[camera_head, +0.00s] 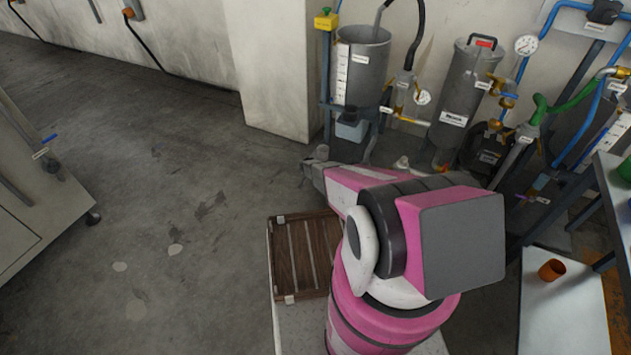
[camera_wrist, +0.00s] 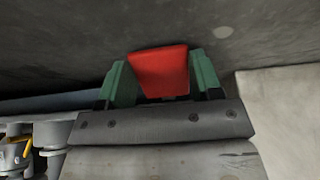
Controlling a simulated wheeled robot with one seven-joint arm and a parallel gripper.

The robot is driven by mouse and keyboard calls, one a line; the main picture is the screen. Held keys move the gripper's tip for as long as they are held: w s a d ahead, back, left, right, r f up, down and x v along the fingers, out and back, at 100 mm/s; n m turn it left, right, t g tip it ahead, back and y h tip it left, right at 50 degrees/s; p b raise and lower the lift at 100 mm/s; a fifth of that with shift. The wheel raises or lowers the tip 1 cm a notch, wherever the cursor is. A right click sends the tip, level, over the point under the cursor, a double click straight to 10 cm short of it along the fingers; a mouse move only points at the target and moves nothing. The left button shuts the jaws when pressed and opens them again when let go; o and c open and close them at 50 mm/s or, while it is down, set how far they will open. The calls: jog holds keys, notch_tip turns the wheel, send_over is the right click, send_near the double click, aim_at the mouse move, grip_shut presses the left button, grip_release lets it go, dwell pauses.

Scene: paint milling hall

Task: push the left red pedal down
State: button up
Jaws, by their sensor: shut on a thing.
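In the wrist view a red, flat-faced piece (camera_wrist: 160,72) sits between the two green fingers of my gripper (camera_wrist: 163,80). My gripper is shut on it, with a finger on each side. I cannot tell whether this piece is the left red pedal, as its lower end is hidden by the grey gripper body. In the head view my pink and white arm reaches toward the floor in front of the tanks. It hides part of the floor there, and no red pedal shows in that view.
A grey open tank (camera_head: 365,65) and a lidded cylinder (camera_head: 465,90) stand by the wall, with hoses and gauges. A pale pillar (camera_head: 268,70) stands left of them. A brown slatted crate (camera_head: 303,255) lies beside my arm. The floor (camera_head: 160,190) at left is clear.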

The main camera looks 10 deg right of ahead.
dwell(0.4)
jog(key=o, duration=1.3)
jog(key=v, duration=1)
jog(key=shift+s+a+r, duration=0.15)
jog(key=shift+r, duration=0.1)
jog(key=s+d+r+n+g+y, duration=0.1)
jog(key=s+r+n, duration=0.1)
jog(key=s+r, duration=0.8)
jog(key=s+d+r+n+g+y, duration=0.1)
jog(key=s+r+n+g, duration=0.1)
jog(key=s+r, duration=0.9)
jog(key=s+d+r+n+g+y, duration=0.1)
jog(key=s+r+n, duration=0.2)
jog(key=s+r, duration=0.8)
notch_tip(320, 180, up, 9)
jog(key=shift+r+g, duration=0.1)
jog(key=shift+g, duration=0.2)
